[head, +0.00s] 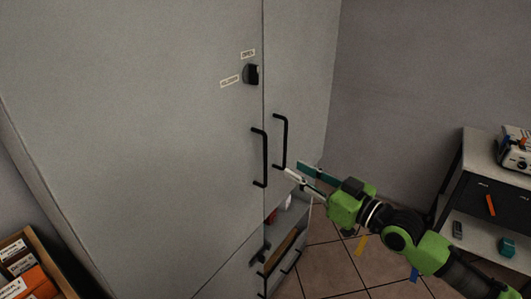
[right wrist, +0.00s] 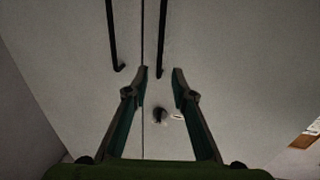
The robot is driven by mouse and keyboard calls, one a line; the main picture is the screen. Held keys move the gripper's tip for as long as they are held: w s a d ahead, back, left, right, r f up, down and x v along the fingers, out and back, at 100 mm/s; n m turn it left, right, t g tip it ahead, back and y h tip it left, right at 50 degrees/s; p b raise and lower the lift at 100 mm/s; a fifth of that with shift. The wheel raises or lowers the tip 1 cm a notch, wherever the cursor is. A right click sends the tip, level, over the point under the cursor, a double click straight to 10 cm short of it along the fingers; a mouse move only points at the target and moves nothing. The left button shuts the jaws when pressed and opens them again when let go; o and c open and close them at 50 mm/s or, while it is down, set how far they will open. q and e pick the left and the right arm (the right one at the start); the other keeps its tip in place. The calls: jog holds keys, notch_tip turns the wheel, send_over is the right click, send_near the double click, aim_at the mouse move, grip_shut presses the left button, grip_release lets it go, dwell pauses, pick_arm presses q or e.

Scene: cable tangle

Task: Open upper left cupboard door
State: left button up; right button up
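The tall grey cupboard has an upper left door (head: 165,120) with a vertical black bar handle (head: 260,157) near its right edge. The upper right door (head: 300,70) has a similar handle (head: 281,142). Both doors look shut, with a thin seam between them. A small black knob (head: 251,74) with two paper labels sits on the left door above its handle. My right gripper (head: 300,171) is open and empty, close to the lower end of the right door's handle. In the right wrist view its spread fingers (right wrist: 152,80) point at the handle ends. My left gripper is out of view.
Below the right door, an open lower section (head: 286,235) shows items inside. A side table (head: 450,190) with a device on top stands at the right. A wooden box (head: 40,255) with labelled orange items is at the lower left. Tiled floor (head: 330,255) lies under my right arm.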

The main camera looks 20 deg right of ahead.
jog(key=p+x, duration=0.2)
jog(key=x, duration=1)
jog(key=shift+w, duration=0.2)
grip_shut()
